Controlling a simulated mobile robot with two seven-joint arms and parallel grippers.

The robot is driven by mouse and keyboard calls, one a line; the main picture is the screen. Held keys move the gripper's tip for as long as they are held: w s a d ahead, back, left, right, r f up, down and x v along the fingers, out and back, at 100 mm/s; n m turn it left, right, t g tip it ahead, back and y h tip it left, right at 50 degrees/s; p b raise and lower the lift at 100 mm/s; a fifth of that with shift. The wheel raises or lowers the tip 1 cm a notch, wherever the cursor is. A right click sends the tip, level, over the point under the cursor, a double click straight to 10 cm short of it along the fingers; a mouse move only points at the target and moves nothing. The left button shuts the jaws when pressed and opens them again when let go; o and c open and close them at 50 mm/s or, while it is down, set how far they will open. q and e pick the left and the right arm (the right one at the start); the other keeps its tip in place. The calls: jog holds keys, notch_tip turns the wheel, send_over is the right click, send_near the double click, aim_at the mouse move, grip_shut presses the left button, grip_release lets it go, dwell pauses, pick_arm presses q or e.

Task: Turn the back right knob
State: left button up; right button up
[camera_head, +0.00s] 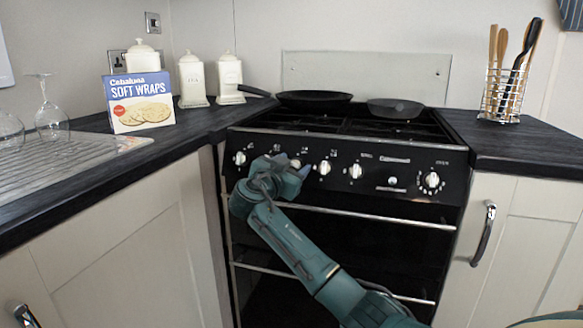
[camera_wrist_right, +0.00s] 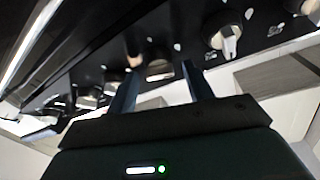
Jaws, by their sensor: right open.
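The black cooker front has a row of white knobs, with one at the left end (camera_head: 239,158), two near the middle (camera_head: 324,167) and (camera_head: 355,170), and a larger dial (camera_head: 432,181) at the right. Which one is the back right knob I cannot read from the labels. My right gripper (camera_head: 292,168) is at the panel, left of the middle knobs, and its arm hides part of the panel. In the right wrist view its two fingers (camera_wrist_right: 160,88) are apart, with a pale knob (camera_wrist_right: 158,68) showing beyond the gap; contact cannot be told. Another white knob (camera_wrist_right: 225,38) stands to the right. My left gripper is out of view.
Two dark pans (camera_head: 314,98) and (camera_head: 396,108) sit on the hob. An oven handle bar (camera_head: 370,217) runs below the knobs. A wraps box (camera_head: 140,103) and white jars stand on the left counter. A utensil rack (camera_head: 503,95) stands on the right one.

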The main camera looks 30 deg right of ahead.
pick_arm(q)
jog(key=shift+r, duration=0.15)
pick_arm(e)
jog(key=shift+c, duration=1.3)
jog(key=c, duration=0.7)
jog(key=n+t+p, duration=0.1)
jog(key=n, duration=0.2)
jog(key=shift+n+t+y, duration=0.3)
jog(key=shift+y, duration=0.1)
jog(key=shift+n+p, duration=0.3)
jog(key=shift+n, duration=0.5)
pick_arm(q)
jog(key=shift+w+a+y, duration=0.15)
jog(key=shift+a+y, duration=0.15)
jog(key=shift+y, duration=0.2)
pick_arm(e)
jog(key=o, duration=1)
jog(key=shift+c, duration=0.2)
